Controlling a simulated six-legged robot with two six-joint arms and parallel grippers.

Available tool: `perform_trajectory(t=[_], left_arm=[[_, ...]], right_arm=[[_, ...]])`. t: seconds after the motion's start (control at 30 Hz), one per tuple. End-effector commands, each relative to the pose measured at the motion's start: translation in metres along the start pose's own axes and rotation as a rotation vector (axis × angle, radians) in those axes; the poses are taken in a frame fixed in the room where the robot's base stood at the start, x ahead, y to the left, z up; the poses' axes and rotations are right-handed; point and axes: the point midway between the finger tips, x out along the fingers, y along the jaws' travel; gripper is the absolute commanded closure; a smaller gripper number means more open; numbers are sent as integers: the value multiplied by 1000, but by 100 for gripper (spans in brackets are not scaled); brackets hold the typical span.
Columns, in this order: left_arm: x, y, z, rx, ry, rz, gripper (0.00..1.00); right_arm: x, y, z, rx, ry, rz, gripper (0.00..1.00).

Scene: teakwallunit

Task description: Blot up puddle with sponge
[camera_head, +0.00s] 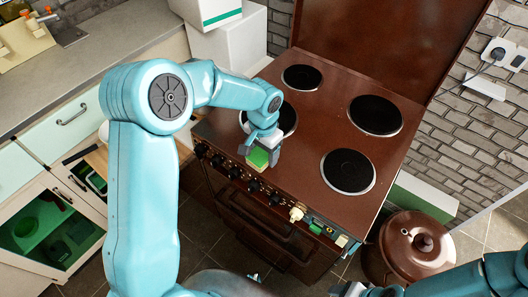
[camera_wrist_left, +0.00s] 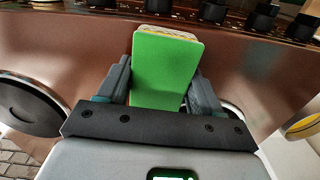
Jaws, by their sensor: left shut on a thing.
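My left gripper (camera_head: 264,150) is shut on a sponge (camera_head: 257,160), green on its broad face and yellowish at its edge. It holds the sponge over the front left part of the brown stove top (camera_head: 297,143), beside the front left burner. I cannot tell whether the sponge touches the surface. In the left wrist view the sponge (camera_wrist_left: 167,70) stands between the two grey fingers of the gripper (camera_wrist_left: 162,88). I cannot make out a puddle; the arm and gripper hide part of the stove. My right gripper (camera_head: 348,290) is partly cut off at the bottom edge.
The stove has several black burners (camera_head: 348,171) and a row of front knobs (camera_head: 254,186). A brown lidded pot (camera_head: 407,245) stands at its right. A grey counter (camera_head: 75,62) lies left, white boxes (camera_head: 228,42) behind, and a brick wall with a socket (camera_head: 500,53) right.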

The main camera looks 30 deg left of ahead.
Motion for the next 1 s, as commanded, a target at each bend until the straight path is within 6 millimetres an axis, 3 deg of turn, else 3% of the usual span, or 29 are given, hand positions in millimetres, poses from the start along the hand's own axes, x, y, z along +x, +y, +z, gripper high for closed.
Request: perform_trajectory(t=[0.17,0.27,1.0], left_arm=[[-3,1,0,2,-1,0,59],[-24,2,0,2,3,0,59],[-82,2,2,1,0,1,59]], right_arm=[[-5,-2,0,1,0,0,42],[-9,-3,0,1,0,0,42],[-46,-16,1,1,0,0,42]])
